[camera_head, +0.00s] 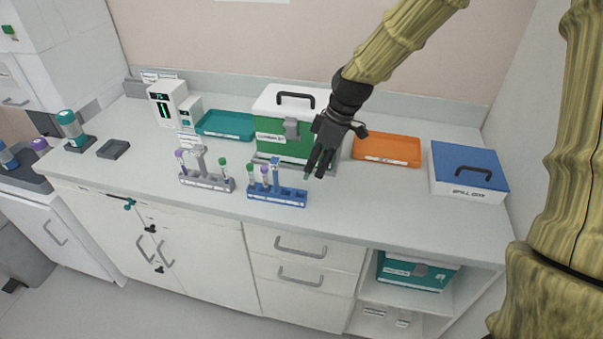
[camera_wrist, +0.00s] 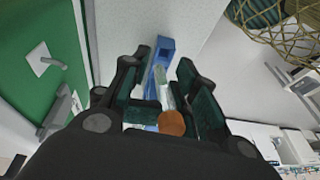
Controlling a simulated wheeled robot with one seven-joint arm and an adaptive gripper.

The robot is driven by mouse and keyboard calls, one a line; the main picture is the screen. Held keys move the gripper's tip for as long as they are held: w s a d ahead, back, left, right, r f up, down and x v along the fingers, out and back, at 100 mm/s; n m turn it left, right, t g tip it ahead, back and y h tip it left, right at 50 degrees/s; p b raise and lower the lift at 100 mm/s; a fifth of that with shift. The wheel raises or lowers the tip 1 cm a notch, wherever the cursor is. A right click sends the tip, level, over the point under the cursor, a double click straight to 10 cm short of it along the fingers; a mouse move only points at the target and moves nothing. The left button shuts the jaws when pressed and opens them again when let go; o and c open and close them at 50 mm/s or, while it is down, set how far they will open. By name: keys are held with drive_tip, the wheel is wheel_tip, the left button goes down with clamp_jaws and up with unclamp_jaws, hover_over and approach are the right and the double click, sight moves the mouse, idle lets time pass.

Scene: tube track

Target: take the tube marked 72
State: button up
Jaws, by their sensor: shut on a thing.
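My gripper (camera_head: 319,168) hangs above the bench, to the right of the blue rack's post and in front of the green box. In the wrist view its dark fingers (camera_wrist: 166,92) are shut on a clear tube with an orange-brown cap (camera_wrist: 172,123). That tube is hidden by the fingers in the head view, and I cannot read its number. The blue rack (camera_head: 277,197) holds a green-capped tube (camera_head: 250,173) and a purple-capped tube (camera_head: 265,174) at its left; part of it shows beyond the fingers in the wrist view (camera_wrist: 160,50).
A grey rack (camera_head: 206,183) with purple- and green-capped tubes stands left of the blue one. Behind are a green box with white lid (camera_head: 285,140), a teal tray (camera_head: 226,125) and an orange tray (camera_head: 387,150). A blue-lidded box (camera_head: 467,172) is right. The front right counter is clear.

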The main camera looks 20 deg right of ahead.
drive_tip(key=s+d+r+h+b, duration=0.1)
drive_tip(key=s+d+b, duration=0.1)
drive_tip(key=d, duration=0.6)
drive_tip(key=s+d+r+g+h+b, duration=0.1)
drive_tip(key=s+d+h+b, duration=0.1)
drive_tip(key=d, duration=0.6)
drive_tip(key=shift+s+d, duration=0.35)
drive_tip(key=shift+s, duration=0.45)
